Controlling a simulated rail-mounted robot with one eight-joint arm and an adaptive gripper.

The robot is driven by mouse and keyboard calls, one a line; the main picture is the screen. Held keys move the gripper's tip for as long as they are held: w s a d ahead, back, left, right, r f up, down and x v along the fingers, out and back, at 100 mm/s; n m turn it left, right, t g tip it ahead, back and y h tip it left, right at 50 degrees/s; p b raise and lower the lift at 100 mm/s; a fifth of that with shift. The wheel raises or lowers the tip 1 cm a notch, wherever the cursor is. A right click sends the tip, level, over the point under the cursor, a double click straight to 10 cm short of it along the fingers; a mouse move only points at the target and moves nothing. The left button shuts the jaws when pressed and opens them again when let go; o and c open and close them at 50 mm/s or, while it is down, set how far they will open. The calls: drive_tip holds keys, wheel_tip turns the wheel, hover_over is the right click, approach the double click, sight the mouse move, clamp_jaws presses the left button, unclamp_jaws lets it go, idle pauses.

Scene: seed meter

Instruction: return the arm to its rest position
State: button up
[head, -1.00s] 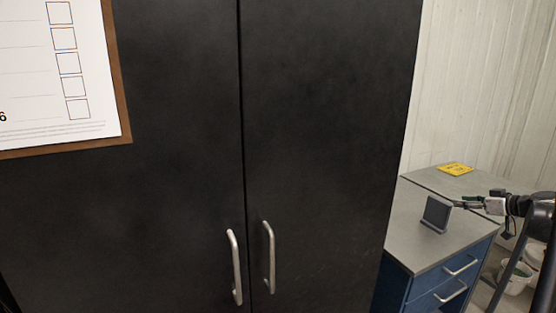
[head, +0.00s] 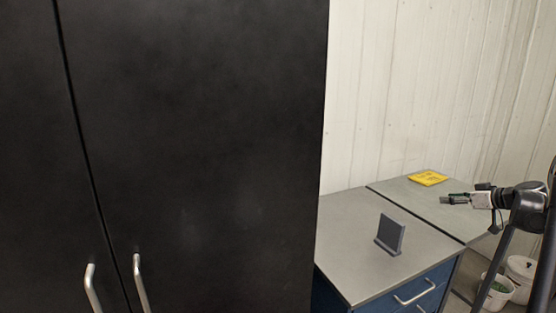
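My gripper (head: 456,199) is at the right of the head view, at the end of my black arm, pointing left. It is held over the grey worktop, to the right of a small dark upright stand and apart from it. The fingers are small and seen from the side, so I cannot tell whether they are open or shut. I see nothing clearly held in them.
A tall black cabinet (head: 200,150) with two metal handles fills the left. The dark stand (head: 391,233) is on the grey worktop (head: 345,225) above blue drawers (head: 410,295). A yellow item (head: 428,178) lies farther back. White buckets (head: 497,292) stand on the floor at right.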

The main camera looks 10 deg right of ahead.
drive_tip(key=s+a+r+m+g, duration=0.1)
drive_tip(key=s+a+r, duration=0.2)
drive_tip(key=a, duration=0.7)
drive_tip(key=s+a+r+g+h, duration=0.15)
drive_tip(key=s+a, duration=0.25)
drive_tip(key=a, duration=0.7)
drive_tip(key=s+a+r+m+g, duration=0.1)
drive_tip(key=s+a+r+g, duration=0.2)
drive_tip(key=a, duration=0.7)
drive_tip(key=s+a+f+h, duration=0.1)
drive_tip(key=s+a+f, duration=0.1)
drive_tip(key=s+a, duration=0.3)
drive_tip(key=s+a+f+m, duration=0.1)
drive_tip(key=s+a, duration=0.5)
drive_tip(key=s, duration=0.7)
drive_tip(key=s+a+f+h, duration=0.1)
drive_tip(key=s+a+f, duration=0.2)
drive_tip(key=s, duration=0.6)
drive_tip(key=a, duration=0.2)
drive_tip(key=shift+s+a+f+h, duration=0.25)
drive_tip(key=shift+a+f+h, duration=0.05)
drive_tip(key=shift+f+h, duration=0.1)
drive_tip(key=shift+t, duration=0.25)
